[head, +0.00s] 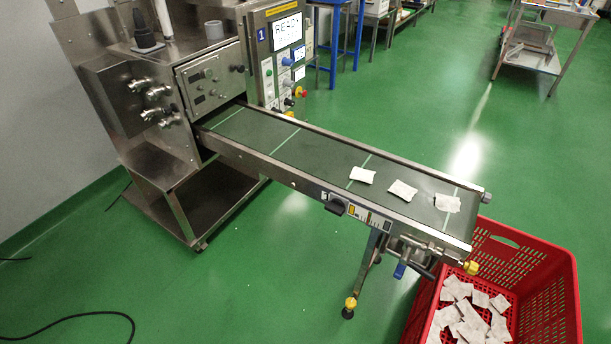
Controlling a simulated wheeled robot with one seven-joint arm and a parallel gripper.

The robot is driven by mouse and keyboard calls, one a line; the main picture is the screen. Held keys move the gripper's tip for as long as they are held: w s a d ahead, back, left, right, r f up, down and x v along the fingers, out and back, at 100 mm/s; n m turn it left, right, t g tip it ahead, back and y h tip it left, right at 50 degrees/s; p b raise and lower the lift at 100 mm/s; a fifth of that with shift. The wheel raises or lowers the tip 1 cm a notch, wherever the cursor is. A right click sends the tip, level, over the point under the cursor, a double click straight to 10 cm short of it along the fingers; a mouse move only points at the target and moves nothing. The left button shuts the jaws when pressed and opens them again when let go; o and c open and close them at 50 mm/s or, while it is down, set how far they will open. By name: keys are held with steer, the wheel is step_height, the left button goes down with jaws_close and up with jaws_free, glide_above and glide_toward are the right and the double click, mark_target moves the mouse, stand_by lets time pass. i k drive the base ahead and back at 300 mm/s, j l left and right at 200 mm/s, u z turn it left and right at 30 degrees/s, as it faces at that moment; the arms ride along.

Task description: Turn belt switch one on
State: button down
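The packing machine's conveyor belt (300,150) runs from the steel housing down to the right, above a red crate. A dark switch (336,207) sits on the belt's near side rail, beside a small yellow label and a marked strip; its setting is too small to read. Three white teabags lie on the belt: one near the middle (362,175), one further right (403,190) and one near the end (447,203). A control panel (285,60) behind the belt has a screen that seems to read "READY" and a blue "1" sign. My gripper is not in view.
The red crate (548,285) holds several teabags below the belt's end. A belt leg with a yellow foot (349,306) stands under the rail. A black cable (85,316) lies on the floor at lower left. The green floor (265,285) before the belt is clear.

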mark_target(336, 206)
steer(key=i+j+u, duration=0.2)
steer(key=u, duration=0.15)
steer(key=i+u, duration=0.35)
steer(key=i+j, duration=0.05)
